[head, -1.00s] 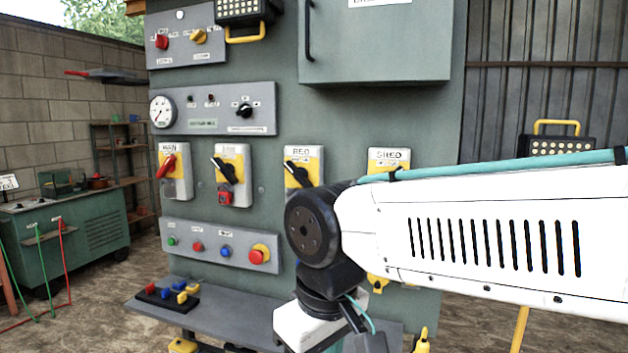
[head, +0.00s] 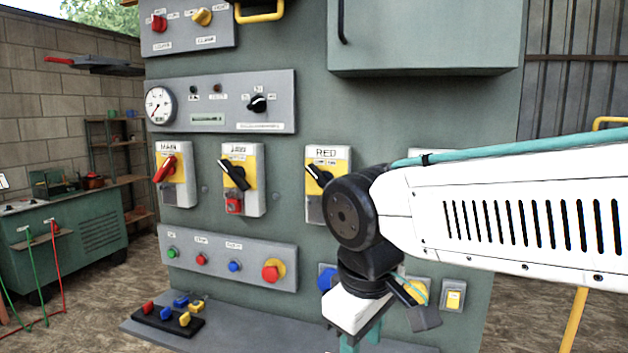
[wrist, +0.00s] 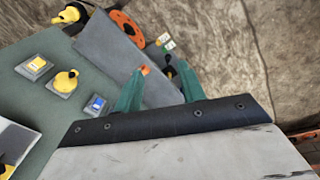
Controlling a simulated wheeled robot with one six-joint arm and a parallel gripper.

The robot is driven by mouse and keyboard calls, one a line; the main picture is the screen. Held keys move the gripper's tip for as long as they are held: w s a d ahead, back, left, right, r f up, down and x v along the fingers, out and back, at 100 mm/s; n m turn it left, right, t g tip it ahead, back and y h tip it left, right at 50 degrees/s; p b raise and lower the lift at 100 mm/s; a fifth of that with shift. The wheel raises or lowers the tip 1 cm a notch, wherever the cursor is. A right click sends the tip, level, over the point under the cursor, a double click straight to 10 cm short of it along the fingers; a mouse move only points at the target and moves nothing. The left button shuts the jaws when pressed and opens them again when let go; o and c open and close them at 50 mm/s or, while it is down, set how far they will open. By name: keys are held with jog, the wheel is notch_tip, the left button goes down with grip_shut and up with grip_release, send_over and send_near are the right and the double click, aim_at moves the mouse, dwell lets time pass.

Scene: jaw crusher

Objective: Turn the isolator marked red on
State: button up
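The isolator marked RED (head: 341,157) is on the green panel in the head view, a grey box with a yellow plate. Its black handle (head: 317,176) is tilted, upper end to the left. My arm's wrist joint covers the box's lower right part. My gripper (head: 361,338) hangs below the isolator, pointing down, with its teal fingers partly cut off by the frame's lower edge. In the wrist view my gripper (wrist: 158,78) has its fingers apart with nothing between them. The RED isolator is not recognisable in the wrist view.
The MAIN isolator (head: 182,190) with a red handle and another isolator (head: 252,200) with a red padlock-like block are to the left. A button box (head: 218,254) is below. A cabinet (head: 440,38) projects above.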

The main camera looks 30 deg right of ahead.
jog(key=w+d+r+n+h, duration=0.3)
jog(key=w+d+n, duration=0.2)
jog(key=w+n, duration=0.2)
jog(key=n+t+h, duration=0.4)
jog(key=n+h, duration=0.5)
jog(key=n, duration=1.4)
send_near(321, 182)
jog(key=x, duration=0.4)
jog(key=shift+m, duration=0.3)
jog(key=x, duration=0.6)
jog(key=shift+w+d, duration=0.15)
jog(key=shift+d, duration=0.1)
grip_shut()
